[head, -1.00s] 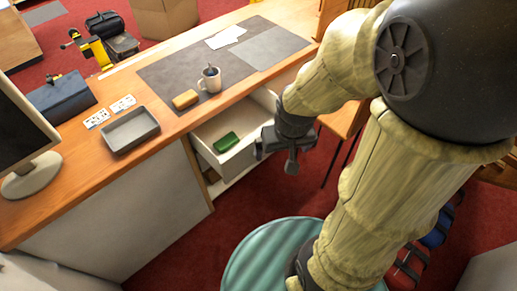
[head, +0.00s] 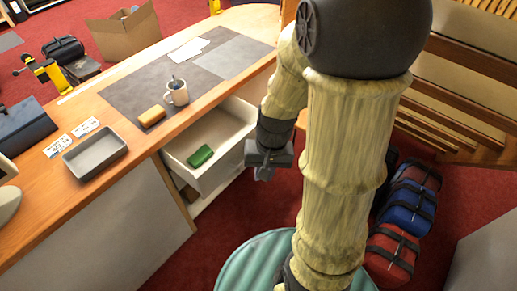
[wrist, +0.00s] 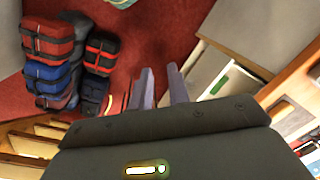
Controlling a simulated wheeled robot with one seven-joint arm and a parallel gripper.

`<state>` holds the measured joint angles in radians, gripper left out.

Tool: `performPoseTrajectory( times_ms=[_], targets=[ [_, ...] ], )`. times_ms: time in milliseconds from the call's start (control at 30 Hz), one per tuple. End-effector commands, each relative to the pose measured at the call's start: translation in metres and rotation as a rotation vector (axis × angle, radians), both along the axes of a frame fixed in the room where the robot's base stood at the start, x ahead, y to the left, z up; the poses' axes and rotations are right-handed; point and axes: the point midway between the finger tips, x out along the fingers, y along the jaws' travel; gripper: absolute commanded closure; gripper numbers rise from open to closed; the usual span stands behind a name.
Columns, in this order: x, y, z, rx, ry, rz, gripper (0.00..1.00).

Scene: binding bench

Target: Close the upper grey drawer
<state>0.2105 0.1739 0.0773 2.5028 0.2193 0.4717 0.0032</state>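The upper grey drawer (head: 229,172) stands pulled out from the desk in the head view, pale inside with a green item (head: 199,156) in it. The drawer also shows in the wrist view (wrist: 205,72), right of the fingers, with the green item (wrist: 220,85). My gripper (head: 264,176) is just right of the drawer's front end, pointing down. In the wrist view my gripper (wrist: 160,85) has its two fingers apart with red floor between them and nothing held. I cannot tell whether it touches the drawer.
Below the drawer is an open space. A teal round top (head: 245,262) stands in front. Red and blue bags (head: 405,208) lie at right.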

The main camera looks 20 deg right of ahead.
Motion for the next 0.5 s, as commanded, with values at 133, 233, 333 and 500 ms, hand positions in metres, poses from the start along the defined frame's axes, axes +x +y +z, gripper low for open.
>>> performPoseTrajectory(
  times_ms=[133,233,333,500],
  targets=[
    [-0.004,-0.009,-0.080,0.165,0.164,-0.266,1.00],
    [-0.003,-0.011,-0.118,0.297,0.256,-0.439,1.00],
    [0.003,-0.011,-0.153,0.444,0.335,-0.605,1.00],
    [0.024,-0.018,-0.204,0.730,0.434,-0.882,1.00]
  ],
)
